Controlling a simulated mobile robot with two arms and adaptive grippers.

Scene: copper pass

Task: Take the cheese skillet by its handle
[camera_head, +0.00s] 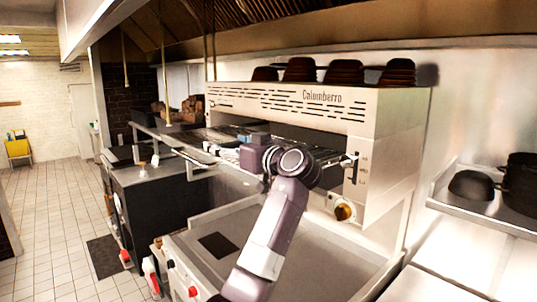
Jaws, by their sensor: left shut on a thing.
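My left arm rises from the bottom middle, and its wrist turns left at the rack under the grill. My left gripper (212,149) points left along the rack's front edge, small and pale against the metal. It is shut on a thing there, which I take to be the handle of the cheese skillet. The skillet's outline cannot be told apart from the rack and the gripper at this size. My right gripper is not in view.
The steel grill (290,104) hangs over the rack, with stacks of dark bowls (345,72) on top. A flat counter (330,262) lies below. A shelf (490,217) with dark pots stands right. The tiled floor (55,215) at left is mostly open.

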